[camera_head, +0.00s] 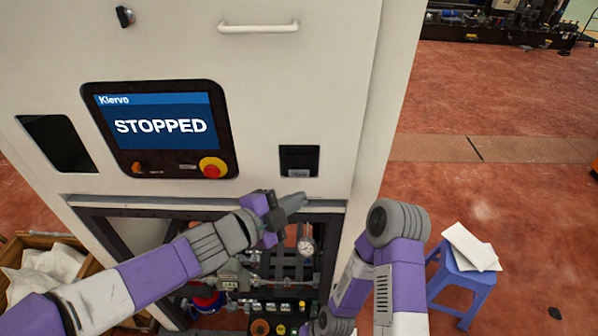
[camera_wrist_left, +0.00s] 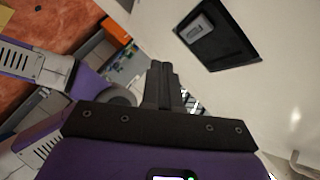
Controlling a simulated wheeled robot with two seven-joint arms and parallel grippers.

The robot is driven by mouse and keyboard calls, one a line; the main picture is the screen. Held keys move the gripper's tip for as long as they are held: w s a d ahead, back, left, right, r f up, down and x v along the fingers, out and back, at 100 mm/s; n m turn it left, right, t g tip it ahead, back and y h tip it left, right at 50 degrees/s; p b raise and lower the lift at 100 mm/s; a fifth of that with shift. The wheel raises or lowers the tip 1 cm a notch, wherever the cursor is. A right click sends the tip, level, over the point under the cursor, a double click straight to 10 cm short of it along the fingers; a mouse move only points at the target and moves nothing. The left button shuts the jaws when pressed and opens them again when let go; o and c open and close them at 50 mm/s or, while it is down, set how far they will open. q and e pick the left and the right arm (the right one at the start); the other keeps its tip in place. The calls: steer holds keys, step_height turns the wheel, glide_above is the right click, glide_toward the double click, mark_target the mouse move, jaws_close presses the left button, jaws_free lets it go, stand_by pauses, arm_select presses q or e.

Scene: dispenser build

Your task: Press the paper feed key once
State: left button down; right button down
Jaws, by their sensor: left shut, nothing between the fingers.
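The paper feed key appears to be the small grey key (camera_head: 299,173) at the bottom of a black printer panel (camera_head: 299,156) on the white cabinet front. In the left wrist view the grey key (camera_wrist_left: 195,28) sits on the black panel, up and right of my fingertips. My left gripper (camera_head: 297,201) is shut and empty, just below the panel and apart from the key. Its closed fingers also show in the left wrist view (camera_wrist_left: 162,82). The key's lettering is too small to read. My right arm bends at the lower right; its gripper is out of sight.
A screen (camera_head: 160,127) reads "STOPPED", with a red and yellow stop button (camera_head: 212,167) below it. A handle (camera_head: 258,28) is above. Below lies an open bay with a gauge (camera_head: 306,246).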

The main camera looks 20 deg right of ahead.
mark_target(308, 176)
arm_select(q)
steer(key=shift+w+d+p, duration=0.25)
steer(key=shift+w+d, duration=0.05)
steer(key=shift+w, duration=0.65)
steer(key=shift+w+d+p, duration=0.25)
steer(key=shift+w, duration=0.7)
stand_by(0.6)
steer(key=shift+w+d, duration=0.15)
steer(key=shift+w, duration=0.25)
steer(key=shift+w+p, duration=0.4)
stand_by(0.5)
steer(key=shift+s, duration=0.1)
steer(key=shift+s+b, duration=0.35)
steer(key=shift+s, duration=0.4)
